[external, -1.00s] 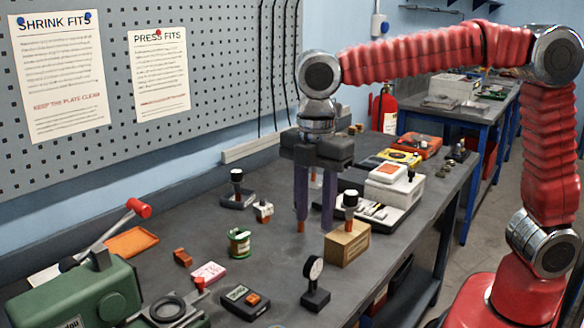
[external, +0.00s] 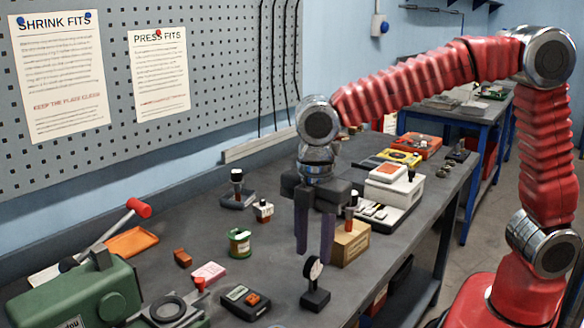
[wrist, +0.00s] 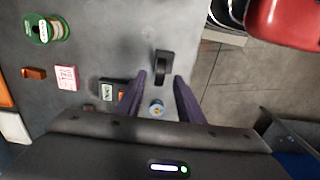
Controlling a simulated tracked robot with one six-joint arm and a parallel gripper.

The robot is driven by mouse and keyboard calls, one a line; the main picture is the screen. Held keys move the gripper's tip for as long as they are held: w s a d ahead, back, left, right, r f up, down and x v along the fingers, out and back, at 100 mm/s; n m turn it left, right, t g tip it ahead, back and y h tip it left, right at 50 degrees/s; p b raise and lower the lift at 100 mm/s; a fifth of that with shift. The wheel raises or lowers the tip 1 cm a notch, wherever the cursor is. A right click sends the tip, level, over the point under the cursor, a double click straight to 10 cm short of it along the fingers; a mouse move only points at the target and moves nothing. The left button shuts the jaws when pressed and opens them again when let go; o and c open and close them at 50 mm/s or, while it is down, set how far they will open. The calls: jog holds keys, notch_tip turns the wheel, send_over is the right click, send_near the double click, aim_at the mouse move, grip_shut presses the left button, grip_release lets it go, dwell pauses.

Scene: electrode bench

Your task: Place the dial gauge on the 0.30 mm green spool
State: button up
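The dial gauge (external: 315,290) stands upright on the bench near its front edge, a round white face on a short stem over a black block base. It also shows in the wrist view (wrist: 163,67), seen from above just beyond my fingertips. My gripper (external: 313,252) is open and empty, its two purple fingers pointing down above the gauge. In the wrist view the fingertips (wrist: 160,80) lie apart, with the gauge ahead of the gap. The green spool (external: 240,243) stands to the left on the bench, and also in the wrist view (wrist: 45,28). Its top looks bare.
A pink box (external: 208,273), a brown block (external: 182,258) and a dark device with an orange button (external: 245,298) lie near the spool. A cardboard-coloured box (external: 348,243) stands behind my gripper. The bench between spool and gauge is mostly clear.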

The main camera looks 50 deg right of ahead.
aim_at(314, 258)
jog(key=shift+f, duration=2.4)
jog(key=shift+c, duration=0.4)
grip_shut()
